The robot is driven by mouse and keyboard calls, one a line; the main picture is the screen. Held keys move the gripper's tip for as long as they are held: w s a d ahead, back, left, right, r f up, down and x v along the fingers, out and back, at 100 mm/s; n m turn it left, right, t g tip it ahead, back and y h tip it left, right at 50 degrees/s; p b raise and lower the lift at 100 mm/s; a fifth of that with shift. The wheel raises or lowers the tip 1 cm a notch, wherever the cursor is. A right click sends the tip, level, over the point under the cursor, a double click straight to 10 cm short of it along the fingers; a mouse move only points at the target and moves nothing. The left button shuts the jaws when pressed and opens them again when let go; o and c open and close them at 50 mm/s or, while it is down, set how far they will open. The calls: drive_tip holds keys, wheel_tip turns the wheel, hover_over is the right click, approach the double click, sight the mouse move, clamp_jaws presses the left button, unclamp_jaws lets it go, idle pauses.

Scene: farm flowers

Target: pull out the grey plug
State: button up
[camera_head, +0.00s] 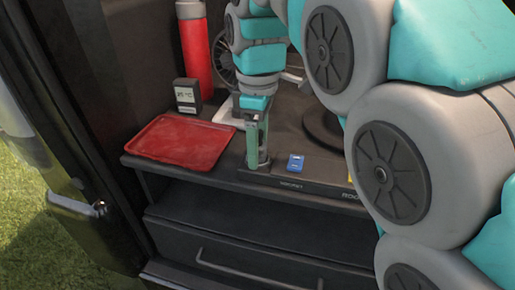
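My gripper (258,160) points down over the front part of the dark shelf. Its tip is at the left end of a flat black device (315,187) with white lettering on its front edge. I see the gripper from the side, and its fingers overlap, so I cannot tell whether they are open, shut or holding anything. I cannot make out a grey plug; it may be hidden behind the gripper or my arm. A small blue object (295,162) sits on the black device, just right of my gripper.
A red tray (182,143) lies left of my gripper. Behind it stand a small dark display (186,96) and a red cylinder (195,55). A drawer with a handle (255,271) is below the shelf. An open door (75,150) is at left. My arm covers the right side.

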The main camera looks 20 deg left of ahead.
clamp_jaws()
idle(0.3)
idle(0.3)
drive_tip(key=shift+r, duration=0.15)
drive_tip(key=shift+r+p, duration=1.45)
drive_tip(key=shift+r, duration=1.45)
